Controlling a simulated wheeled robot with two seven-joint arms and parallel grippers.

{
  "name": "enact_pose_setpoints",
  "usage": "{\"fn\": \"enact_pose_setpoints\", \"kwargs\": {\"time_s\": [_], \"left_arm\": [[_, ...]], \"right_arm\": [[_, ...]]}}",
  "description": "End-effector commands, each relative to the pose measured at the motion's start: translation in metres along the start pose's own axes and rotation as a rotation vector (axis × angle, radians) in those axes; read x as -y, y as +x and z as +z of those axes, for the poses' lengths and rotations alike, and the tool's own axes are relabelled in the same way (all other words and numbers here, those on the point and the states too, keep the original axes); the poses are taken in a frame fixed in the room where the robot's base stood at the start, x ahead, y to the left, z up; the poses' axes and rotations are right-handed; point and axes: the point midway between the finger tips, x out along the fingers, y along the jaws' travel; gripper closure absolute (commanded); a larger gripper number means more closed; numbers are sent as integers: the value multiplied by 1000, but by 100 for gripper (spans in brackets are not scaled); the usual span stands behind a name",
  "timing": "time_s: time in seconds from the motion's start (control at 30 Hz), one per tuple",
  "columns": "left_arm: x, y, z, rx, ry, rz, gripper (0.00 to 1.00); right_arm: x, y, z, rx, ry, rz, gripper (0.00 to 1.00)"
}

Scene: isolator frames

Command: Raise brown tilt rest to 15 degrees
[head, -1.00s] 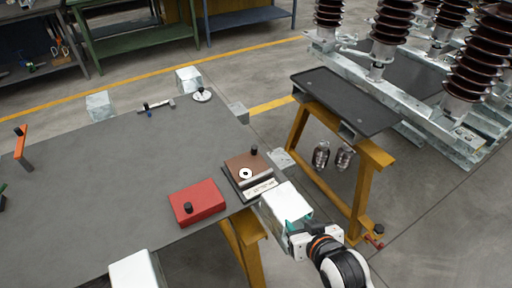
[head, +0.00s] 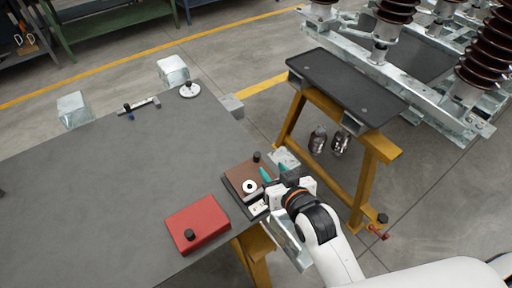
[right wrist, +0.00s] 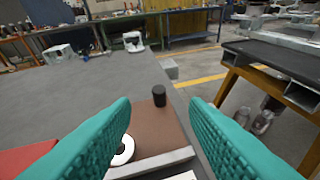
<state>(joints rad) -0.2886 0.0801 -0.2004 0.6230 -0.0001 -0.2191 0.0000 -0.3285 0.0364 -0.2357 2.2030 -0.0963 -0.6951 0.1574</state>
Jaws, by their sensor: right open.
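The brown tilt rest (head: 237,177) lies at the right edge of the grey table (head: 120,180). A black knob (head: 256,157) stands at its far corner and a white ring with a dark centre (head: 250,186) lies on its top. My right gripper (head: 272,174) is open over the right side of the rest. In the right wrist view the brown plate (right wrist: 158,127) shows between the teal fingers, with the black knob (right wrist: 159,96) upright beyond the fingertips, apart from them. The rest looks flat or nearly so; its angle cannot be read. My left gripper is out of view.
A red block with a black knob (head: 198,222) lies left of the rest. A white disc (head: 189,90) and a small bar (head: 142,107) lie at the table's far edge. A yellow trestle with a black tray (head: 345,85) stands at right, past a gap.

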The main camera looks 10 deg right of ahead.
Motion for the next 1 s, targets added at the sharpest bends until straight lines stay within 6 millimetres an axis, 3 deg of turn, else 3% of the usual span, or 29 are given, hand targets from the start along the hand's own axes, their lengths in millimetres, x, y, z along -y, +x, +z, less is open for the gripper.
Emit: {"fn": "enact_pose_setpoints", "kwargs": {"time_s": [0.27, 0.5, 0.7, 1.0], "left_arm": [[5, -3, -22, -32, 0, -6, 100], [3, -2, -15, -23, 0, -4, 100], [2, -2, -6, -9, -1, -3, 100], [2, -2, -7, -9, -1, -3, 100]], "right_arm": [[0, 56, 1, 1, 1, 0, 59], [0, 93, 1, 0, 1, 0, 59], [0, 106, 0, -1, 1, 0, 59], [0, 107, 0, -1, 1, 0, 62]]}}
